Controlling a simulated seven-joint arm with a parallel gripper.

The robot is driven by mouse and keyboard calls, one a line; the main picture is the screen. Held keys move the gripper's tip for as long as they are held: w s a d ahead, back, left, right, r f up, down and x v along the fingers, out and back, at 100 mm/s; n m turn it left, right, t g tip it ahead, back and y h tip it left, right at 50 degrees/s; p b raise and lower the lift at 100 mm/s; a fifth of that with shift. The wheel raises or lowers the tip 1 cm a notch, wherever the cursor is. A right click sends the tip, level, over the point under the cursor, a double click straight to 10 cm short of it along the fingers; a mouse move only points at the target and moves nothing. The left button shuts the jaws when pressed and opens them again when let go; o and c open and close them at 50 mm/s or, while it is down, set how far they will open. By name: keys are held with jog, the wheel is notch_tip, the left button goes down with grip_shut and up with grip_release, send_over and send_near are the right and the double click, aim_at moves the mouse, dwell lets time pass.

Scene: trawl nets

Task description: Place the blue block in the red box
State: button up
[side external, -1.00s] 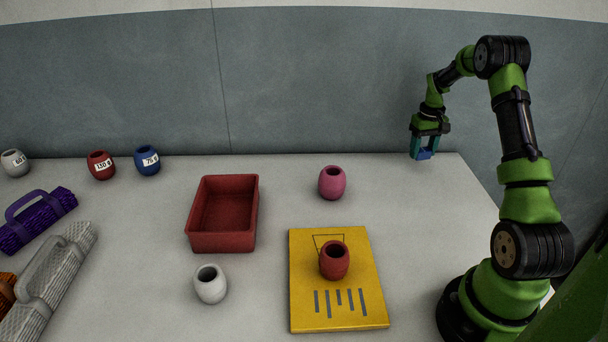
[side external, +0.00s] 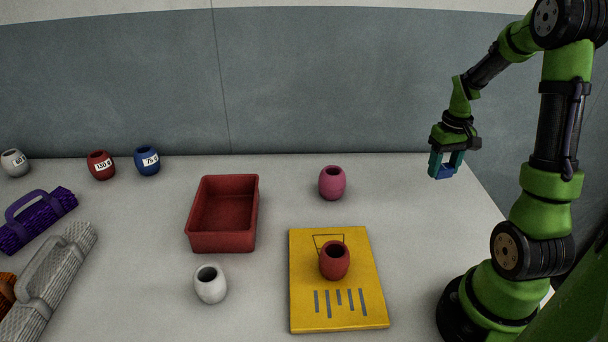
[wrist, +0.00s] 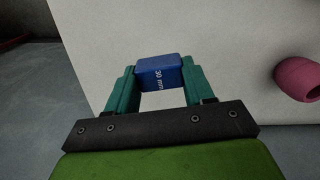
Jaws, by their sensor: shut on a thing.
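The blue block (side external: 444,172) is between the teal fingers of my gripper (side external: 446,168), held above the table near its right edge. In the wrist view my gripper (wrist: 158,82) is shut on the blue block (wrist: 160,73), which shows white "30 mm" lettering. The red box (side external: 222,243) is an open, empty tray on the table, left of the middle in the side view and well to the left of my gripper. It does not show in the wrist view.
A pink pot (side external: 332,183) stands between the box and my gripper. A red pot (side external: 334,261) stands on a yellow board (side external: 350,311). A white pot (side external: 210,285) is in front of the box. Labelled pots (side external: 147,161) and net rolls (side external: 45,220) lie far left.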

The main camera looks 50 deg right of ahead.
notch_tip(320, 180, up, 7)
jog(key=shift+r, duration=0.2)
jog(key=w+a+n, duration=0.2)
jog(key=w+a, duration=0.1)
jog(key=w, duration=0.4)
jog(key=w+a+n, duration=0.3)
jog(key=w, duration=0.4)
jog(key=n, duration=1)
send_over(237, 219)
jog(key=s+a, duration=0.2)
jog(key=s, duration=0.1)
jog(key=f, duration=1.1)
jog(key=shift+s+f, duration=0.15)
jog(key=shift+s, duration=0.1)
jog(key=shift+f, duration=2.05)
